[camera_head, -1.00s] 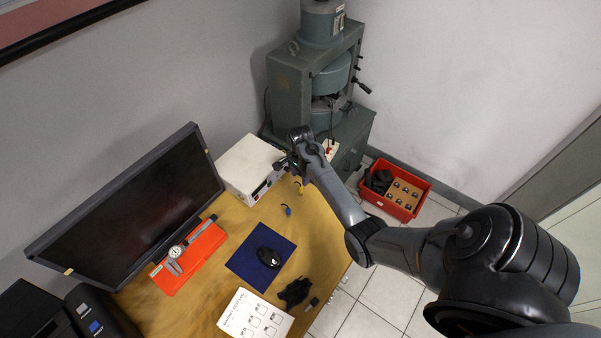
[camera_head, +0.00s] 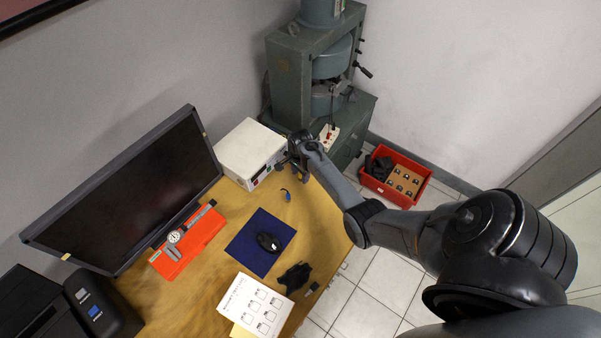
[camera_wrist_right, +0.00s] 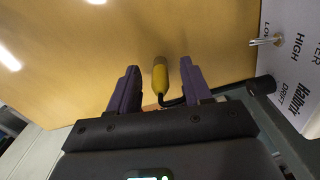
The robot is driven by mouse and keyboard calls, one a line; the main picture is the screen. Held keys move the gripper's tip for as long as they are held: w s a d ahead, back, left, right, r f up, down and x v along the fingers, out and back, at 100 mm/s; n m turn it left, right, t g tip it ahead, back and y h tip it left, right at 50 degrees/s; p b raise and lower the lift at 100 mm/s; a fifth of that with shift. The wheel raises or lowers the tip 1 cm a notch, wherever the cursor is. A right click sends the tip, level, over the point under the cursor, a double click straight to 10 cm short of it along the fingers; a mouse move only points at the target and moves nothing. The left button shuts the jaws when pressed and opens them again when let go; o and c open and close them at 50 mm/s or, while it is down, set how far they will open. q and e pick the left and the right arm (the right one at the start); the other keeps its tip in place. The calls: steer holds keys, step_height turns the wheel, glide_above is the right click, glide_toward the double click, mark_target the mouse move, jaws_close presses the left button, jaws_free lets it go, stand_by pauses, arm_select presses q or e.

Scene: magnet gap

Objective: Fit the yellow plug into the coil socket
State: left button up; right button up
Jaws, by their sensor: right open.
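The yellow plug (camera_wrist_right: 160,76) lies between the open fingers of my right gripper (camera_wrist_right: 160,68) in the right wrist view, with visible space on both sides. A dark cable runs from its lower end to the right. In the head view my right gripper (camera_head: 297,168) is low over the desk beside the white box, and it hides the yellow plug. A blue plug (camera_head: 286,195) lies on the desk just below the gripper in that view. A white block with red parts (camera_head: 329,134) sits by the green magnet (camera_head: 318,75); I cannot tell whether it holds the coil socket. My left gripper is not in view.
The white instrument box (camera_head: 250,152) stands close left of my right gripper; its labelled panel (camera_wrist_right: 297,60) and metal toggle show in the wrist view. A monitor (camera_head: 130,190), orange case (camera_head: 190,242), and blue mat (camera_head: 247,255) occupy the desk. A red crate (camera_head: 420,190) is on the floor.

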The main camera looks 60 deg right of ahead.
jaws_close()
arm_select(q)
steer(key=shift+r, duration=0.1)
arm_select(e)
steer(key=shift+s+d, duration=0.1)
steer(key=shift+s, duration=0.05)
